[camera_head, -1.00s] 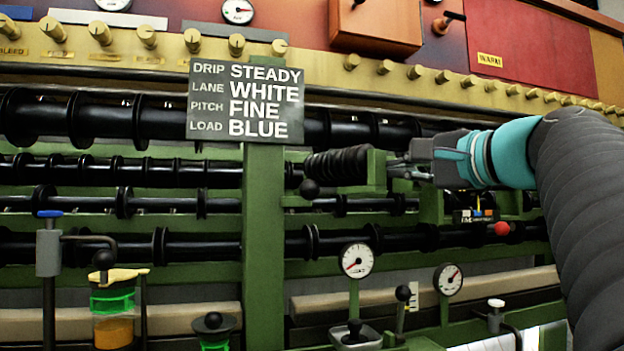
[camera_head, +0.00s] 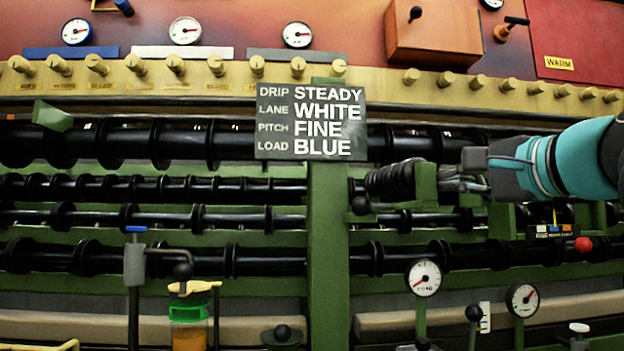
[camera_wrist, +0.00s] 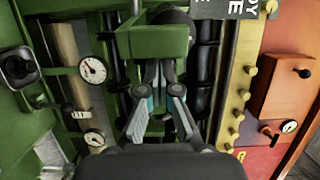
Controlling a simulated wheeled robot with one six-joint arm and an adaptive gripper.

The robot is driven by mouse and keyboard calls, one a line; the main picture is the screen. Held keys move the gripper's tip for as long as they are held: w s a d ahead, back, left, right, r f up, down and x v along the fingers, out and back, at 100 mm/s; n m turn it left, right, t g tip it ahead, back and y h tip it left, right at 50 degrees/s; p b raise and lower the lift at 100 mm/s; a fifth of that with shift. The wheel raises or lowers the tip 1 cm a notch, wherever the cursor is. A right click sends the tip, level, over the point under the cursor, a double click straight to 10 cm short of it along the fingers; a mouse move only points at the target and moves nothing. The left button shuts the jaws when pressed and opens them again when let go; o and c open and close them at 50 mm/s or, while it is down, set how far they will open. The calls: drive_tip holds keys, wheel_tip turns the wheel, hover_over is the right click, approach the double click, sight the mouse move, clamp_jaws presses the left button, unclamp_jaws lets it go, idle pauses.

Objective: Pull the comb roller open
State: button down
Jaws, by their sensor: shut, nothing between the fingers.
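The comb roller (camera_head: 390,180) is a short black ribbed roller in front of the long rollers, right of the sign post. A green bracket (camera_head: 426,184) stands at its right end, and a black ball knob (camera_head: 361,205) hangs at its lower left. My gripper (camera_head: 452,180) is just right of the bracket, pointing left at it. In the wrist view the gripper (camera_wrist: 163,72) is shut and empty, its fingertips close to the green bracket (camera_wrist: 150,43). I cannot tell whether they touch it. Part of the roller shows dark behind the bracket (camera_wrist: 172,15).
A sign board (camera_head: 311,120) stands on a green post left of the roller. Below are dial gauges (camera_head: 424,278) and a jar (camera_head: 189,325). A red ball knob (camera_head: 583,244) is below my arm. A brass rail with pegs (camera_head: 410,77) runs above.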

wheel_tip(320, 180, up, 10)
idle(0.6)
